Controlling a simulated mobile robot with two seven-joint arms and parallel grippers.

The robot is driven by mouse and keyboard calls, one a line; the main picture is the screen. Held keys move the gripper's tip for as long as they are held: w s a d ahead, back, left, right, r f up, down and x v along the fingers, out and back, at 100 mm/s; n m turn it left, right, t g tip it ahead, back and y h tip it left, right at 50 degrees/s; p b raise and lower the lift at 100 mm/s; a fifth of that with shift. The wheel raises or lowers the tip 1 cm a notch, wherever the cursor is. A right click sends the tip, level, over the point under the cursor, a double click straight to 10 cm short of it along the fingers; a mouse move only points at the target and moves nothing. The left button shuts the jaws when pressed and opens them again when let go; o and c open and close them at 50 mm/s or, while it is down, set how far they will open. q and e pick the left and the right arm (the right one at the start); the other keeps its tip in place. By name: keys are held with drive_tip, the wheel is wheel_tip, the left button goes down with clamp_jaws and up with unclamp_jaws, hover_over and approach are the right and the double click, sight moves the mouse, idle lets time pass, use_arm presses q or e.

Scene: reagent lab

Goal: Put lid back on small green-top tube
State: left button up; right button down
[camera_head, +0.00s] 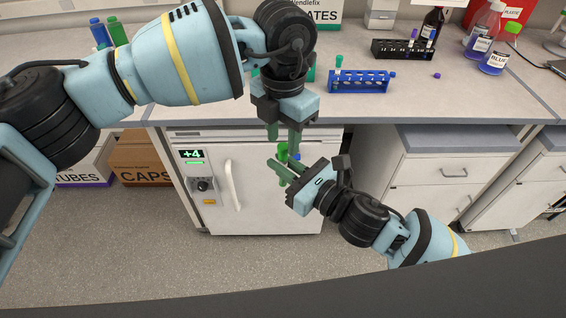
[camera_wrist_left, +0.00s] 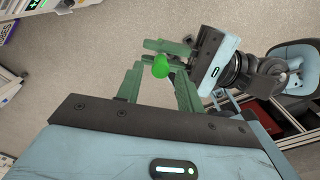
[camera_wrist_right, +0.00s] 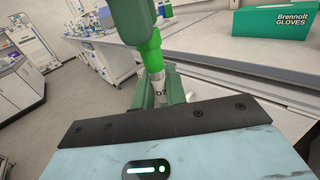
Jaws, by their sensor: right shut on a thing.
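The small green-top tube (camera_wrist_right: 158,88) is upright between my right gripper's fingers (camera_wrist_right: 160,98), its pale labelled body showing in the right wrist view. The bright green lid (camera_wrist_right: 150,52) sits at the tube's top; I cannot tell how firmly it is seated. The lid also shows in the left wrist view (camera_wrist_left: 161,66) and the head view (camera_head: 283,150). My right gripper (camera_head: 283,170) is shut on the tube. My left gripper (camera_head: 284,136) points down from above, its fingers apart on either side of the lid, with a gap visible.
A blue rack (camera_head: 358,86) with several tubes stands near the bench's front edge. A black rack (camera_head: 402,50), a loose purple cap (camera_head: 437,76) and reagent bottles (camera_head: 496,56) are farther right. Both grippers are in front of the bench, before a white under-bench unit (camera_head: 250,205).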

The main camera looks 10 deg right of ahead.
use_arm(q)
drive_tip(key=shift+f, duration=0.5)
clamp_jaws()
drive_tip(key=shift+o, duration=0.6)
unclamp_jaws()
drive_tip(key=shift+r, duration=0.1)
wheel_tip(320, 180, up, 12)
